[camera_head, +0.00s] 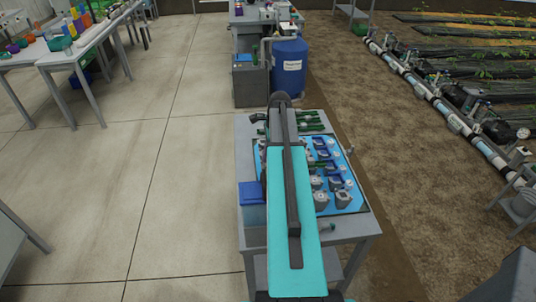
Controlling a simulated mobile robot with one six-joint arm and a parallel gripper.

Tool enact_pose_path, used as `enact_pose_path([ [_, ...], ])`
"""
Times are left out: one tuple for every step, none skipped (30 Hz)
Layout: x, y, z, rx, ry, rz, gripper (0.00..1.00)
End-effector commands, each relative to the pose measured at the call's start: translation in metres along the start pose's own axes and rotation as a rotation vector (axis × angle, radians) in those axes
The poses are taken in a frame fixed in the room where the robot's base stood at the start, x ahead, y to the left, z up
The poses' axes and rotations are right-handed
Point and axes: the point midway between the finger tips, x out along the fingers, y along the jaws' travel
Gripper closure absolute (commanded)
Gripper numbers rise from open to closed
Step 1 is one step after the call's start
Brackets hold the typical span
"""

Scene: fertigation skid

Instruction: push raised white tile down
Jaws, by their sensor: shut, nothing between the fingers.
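I cannot pick out a raised white tile in the head view. A blue panel (357,199) on the grey table holds several small grey and white parts, too small to tell whether one of them is the tile or is raised. My teal and dark arm reaches forward over the table and covers the panel's left part. My gripper does not show; the arm hides whatever is beyond its far end.
The grey table (359,228) carries a blue bin (251,193) at its left edge and green parts (312,121) at its back. A blue barrel (289,68) stands behind it.

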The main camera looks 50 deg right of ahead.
Motion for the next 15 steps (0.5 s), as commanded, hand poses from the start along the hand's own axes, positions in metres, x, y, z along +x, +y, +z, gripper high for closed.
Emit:
enact_pose_path([
  [0.0000,0.0000,-0.0001,0.000,0.000,0.000,1.00],
  [0.0001,0.0000,-0.0001,0.000,0.000,0.000,1.00],
  [0.0004,0.0000,-0.0002,0.000,0.000,0.000,1.00],
  [0.0007,0.0000,-0.0003,0.000,0.000,0.000,1.00],
  [0.0010,0.0000,-0.0004,0.000,0.000,0.000,1.00],
  [0.0016,0.0000,-0.0005,0.000,0.000,0.000,1.00],
  [0.0021,0.0000,-0.0006,0.000,0.000,0.000,1.00],
  [0.0027,0.0000,-0.0007,0.000,0.000,0.000,1.00],
  [0.0034,-0.0001,-0.0009,0.000,0.000,0.000,1.00],
  [0.0040,-0.0001,-0.0011,0.000,0.000,0.000,1.00],
  [0.0046,-0.0001,-0.0012,0.000,0.000,0.000,1.00],
  [0.0054,-0.0001,-0.0014,0.000,0.000,0.000,1.00],
  [0.0059,-0.0001,-0.0015,0.000,0.000,0.000,1.00],
  [0.0065,-0.0001,-0.0016,0.000,0.000,0.000,1.00],
  [0.0073,-0.0002,-0.0018,0.000,0.000,0.000,1.00],
])
